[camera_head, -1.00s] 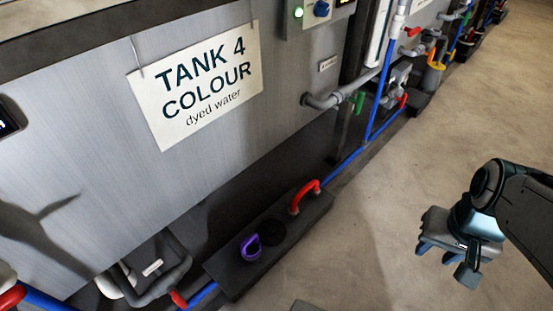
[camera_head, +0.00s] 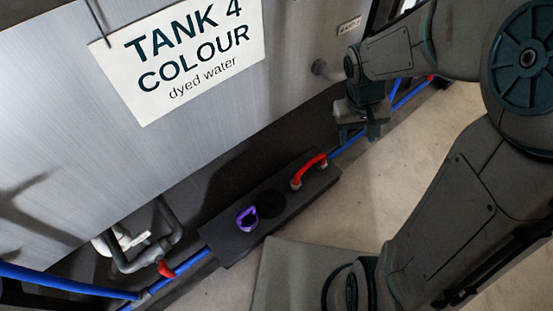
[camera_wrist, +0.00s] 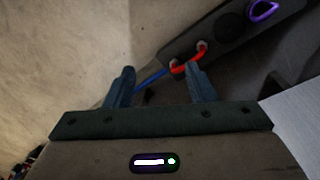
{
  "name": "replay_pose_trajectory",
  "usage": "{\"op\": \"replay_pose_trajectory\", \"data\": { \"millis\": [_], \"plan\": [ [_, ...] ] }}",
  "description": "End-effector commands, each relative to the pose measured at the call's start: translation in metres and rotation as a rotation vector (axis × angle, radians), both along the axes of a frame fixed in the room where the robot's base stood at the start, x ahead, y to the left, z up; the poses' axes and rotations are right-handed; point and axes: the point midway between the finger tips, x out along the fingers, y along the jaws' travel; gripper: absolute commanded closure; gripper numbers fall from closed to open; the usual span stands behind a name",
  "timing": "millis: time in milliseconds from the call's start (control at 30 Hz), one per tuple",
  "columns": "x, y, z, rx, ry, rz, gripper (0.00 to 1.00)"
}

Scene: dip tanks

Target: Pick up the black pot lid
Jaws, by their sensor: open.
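The black pot lid (camera_head: 268,204) appears as a dark round disc lying flat on a dark grey block at the foot of the tank. It is hard to tell from the block's dark top; in the wrist view it is a dim disc (camera_wrist: 232,25) near the top edge. My gripper (camera_head: 359,132) is open and empty, up and to the right of the block in the head view. In the wrist view its two fingers (camera_wrist: 160,70) are apart, with the lid beyond the right finger.
On the block (camera_head: 228,250), a purple ring-shaped item (camera_head: 247,218) sits left of the lid and a red arched handle (camera_head: 309,170) right of it. The steel tank (camera_head: 60,130) rises behind. Blue pipe (camera_head: 70,284) runs along its foot. Concrete floor (camera_head: 420,150) is clear at right.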

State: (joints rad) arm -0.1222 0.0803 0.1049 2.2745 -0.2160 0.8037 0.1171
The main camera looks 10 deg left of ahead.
Motion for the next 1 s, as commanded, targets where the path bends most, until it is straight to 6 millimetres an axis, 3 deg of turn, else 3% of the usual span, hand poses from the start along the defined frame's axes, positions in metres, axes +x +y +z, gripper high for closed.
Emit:
{"op": "replay_pose_trajectory", "data": {
  "millis": [233, 500, 800, 1000],
  "plan": [
    [0.052, 0.051, -0.071, -0.047, 0.054, 0.174, 0.5],
    [0.079, 0.117, -0.169, -0.047, 0.103, 0.349, 0.5],
    [0.064, 0.191, -0.291, 0.004, 0.163, 0.513, 0.5],
    [0.045, 0.22, -0.345, 0.038, 0.19, 0.571, 0.5]
  ]
}}
